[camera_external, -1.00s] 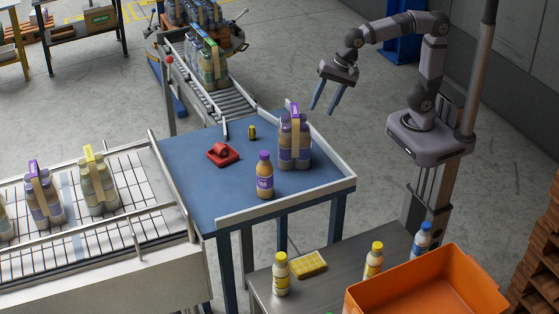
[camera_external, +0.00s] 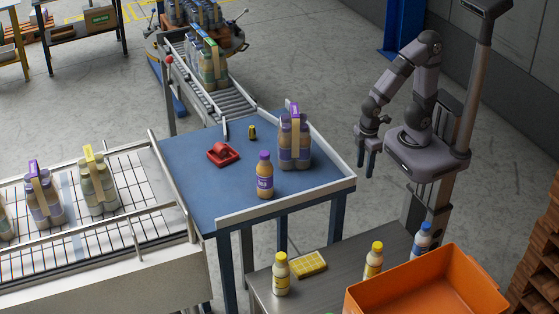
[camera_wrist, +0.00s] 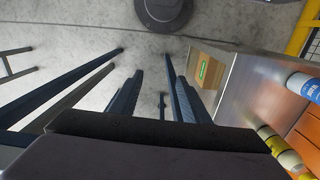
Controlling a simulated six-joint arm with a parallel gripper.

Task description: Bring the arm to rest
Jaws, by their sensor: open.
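My gripper (camera_external: 366,165) is open and empty. In the external view it hangs pointing down just right of the blue table, close to my base. The arm above it is folded back over the base. In the wrist view the two dark blue fingers of my gripper (camera_wrist: 156,95) stand apart, with floor between them and nothing held.
A steel bench (camera_external: 330,285) with bottles, and an orange crate (camera_external: 425,295), are in front. Conveyors are left and behind.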

